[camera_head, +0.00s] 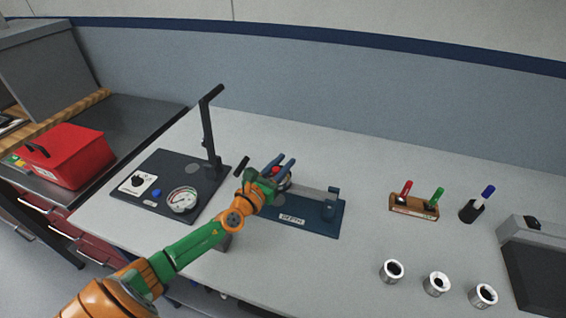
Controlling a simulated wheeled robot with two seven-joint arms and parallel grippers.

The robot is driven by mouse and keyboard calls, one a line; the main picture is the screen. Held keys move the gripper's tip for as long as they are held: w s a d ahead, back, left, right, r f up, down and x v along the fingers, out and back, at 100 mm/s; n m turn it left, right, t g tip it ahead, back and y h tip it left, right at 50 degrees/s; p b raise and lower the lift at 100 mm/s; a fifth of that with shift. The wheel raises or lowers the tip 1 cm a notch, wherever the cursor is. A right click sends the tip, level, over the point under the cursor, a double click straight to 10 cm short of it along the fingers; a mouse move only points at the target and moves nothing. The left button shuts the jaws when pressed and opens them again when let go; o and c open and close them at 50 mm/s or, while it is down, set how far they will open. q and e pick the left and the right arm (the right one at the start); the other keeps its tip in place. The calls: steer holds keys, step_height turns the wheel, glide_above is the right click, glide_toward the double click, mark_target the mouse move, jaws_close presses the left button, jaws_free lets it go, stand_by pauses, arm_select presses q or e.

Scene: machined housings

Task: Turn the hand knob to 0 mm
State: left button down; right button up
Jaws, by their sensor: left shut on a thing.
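My left gripper (279,168) reaches in from the lower left and is at the left end of the blue depth gauge fixture (312,222), which carries a label reading "DEPTH". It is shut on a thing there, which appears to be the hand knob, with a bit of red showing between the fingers. The knob and its scale are mostly hidden by the gripper, so I cannot read a setting. A grey bar (312,194) runs from the gripper to a blue upright block (331,204) at the fixture's right. My right gripper is not in view.
Left of the arm is a dark plate (150,205) with a round dial (183,199) and a tall black lever stand (209,135). To the right stand a marker holder (414,207), a black pen cup (472,211) and three metal housings (436,284).

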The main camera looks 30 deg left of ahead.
mark_target(275, 174)
arm_select(q)
steer(key=n+y+p, duration=0.2)
steer(key=p, duration=0.1)
steer(key=shift+a+r+y, duration=0.2)
steer(key=shift+r+y, duration=0.2)
steer(key=shift+a+f+n+g+y, duration=0.15)
steer(key=shift+f+n+g+y, duration=0.2)
steer(key=shift+y, duration=0.45)
steer(key=c, duration=0.7)
jaws_free()
steer(key=shift+s, duration=0.1)
steer(key=v, duration=0.7)
steer(key=shift+f, duration=0.1)
